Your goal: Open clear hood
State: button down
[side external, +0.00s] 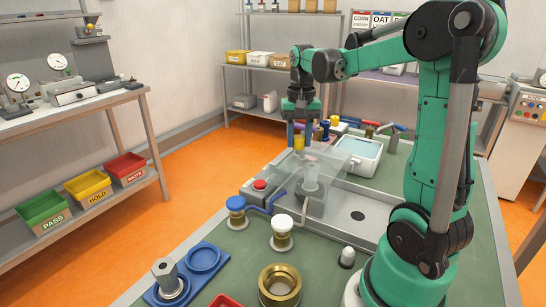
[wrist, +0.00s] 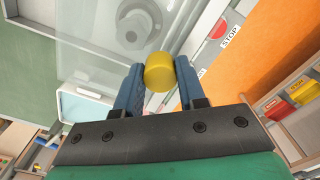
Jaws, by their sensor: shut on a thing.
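The clear hood (side external: 328,162) is a see-through cover over the machine in the middle of the bench; it also shows in the wrist view (wrist: 90,45). A yellow knob (side external: 299,142) is at its edge, and it shows large in the wrist view (wrist: 159,72). My gripper (side external: 299,133) points down with its blue fingers on both sides of the knob. In the wrist view my gripper (wrist: 159,80) is shut on the yellow knob. I cannot tell how far the hood is tilted. A grey cylindrical part (side external: 311,176) shows through it.
A red button (side external: 260,184) sits on the machine's front left. Bare green bench lies between the jars and the blue tray (side external: 152,293).

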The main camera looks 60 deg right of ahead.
dwell(0.9)
jog(key=s, duration=1.3)
jog(key=shift+s, duration=0.15)
jog(key=c, duration=0.5)
grip_release()
jog(key=shift+r, duration=0.15)
jog(key=shift+r, duration=2.7)
